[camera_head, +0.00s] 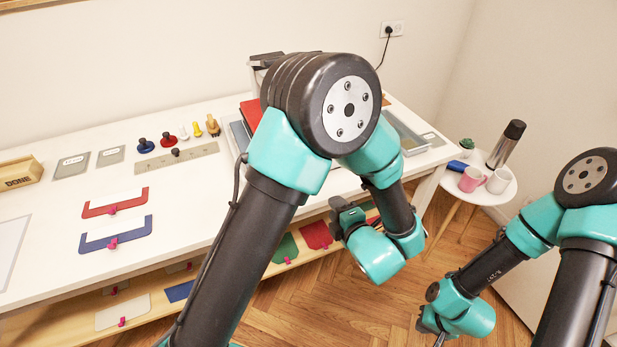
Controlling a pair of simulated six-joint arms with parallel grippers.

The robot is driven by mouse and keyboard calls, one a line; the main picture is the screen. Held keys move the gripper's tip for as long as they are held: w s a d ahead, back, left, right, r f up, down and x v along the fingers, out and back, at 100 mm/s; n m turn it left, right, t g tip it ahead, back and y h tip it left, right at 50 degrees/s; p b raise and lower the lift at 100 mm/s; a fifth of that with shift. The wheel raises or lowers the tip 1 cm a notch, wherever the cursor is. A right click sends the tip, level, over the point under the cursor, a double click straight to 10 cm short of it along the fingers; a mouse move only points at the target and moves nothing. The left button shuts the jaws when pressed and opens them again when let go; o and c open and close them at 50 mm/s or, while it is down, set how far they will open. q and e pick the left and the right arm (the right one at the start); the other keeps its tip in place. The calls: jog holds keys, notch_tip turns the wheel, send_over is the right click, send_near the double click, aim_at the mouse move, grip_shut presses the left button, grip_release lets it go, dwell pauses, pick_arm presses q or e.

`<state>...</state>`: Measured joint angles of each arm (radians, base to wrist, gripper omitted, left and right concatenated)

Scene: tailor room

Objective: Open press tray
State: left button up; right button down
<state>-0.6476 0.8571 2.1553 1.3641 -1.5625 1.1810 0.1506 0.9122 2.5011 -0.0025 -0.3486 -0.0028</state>
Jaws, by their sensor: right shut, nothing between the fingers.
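I cannot clearly make out a press tray. My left arm covers the table's middle, where a red and grey item (240,126) and a dark item (266,58) show only in part. A shallow clear-sided tray (408,140) lies at the table's right end, partly hidden by my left arm. My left gripper (343,216) hangs beyond the table's front edge, apart from that tray; its finger opening cannot be made out. My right gripper (428,322) is low at the right over the floor, shut and empty, and only partly seen.
The white table (60,220) holds red (130,200) and blue (130,234) pieces, stamps (168,139) and a wooden DONE box (20,173). Coloured pieces lie on the shelf below. A round side table (452,186) at the right holds mugs and a dark flask (506,144).

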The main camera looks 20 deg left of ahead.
pick_arm(q)
jog(key=x, duration=1.7)
grip_shut()
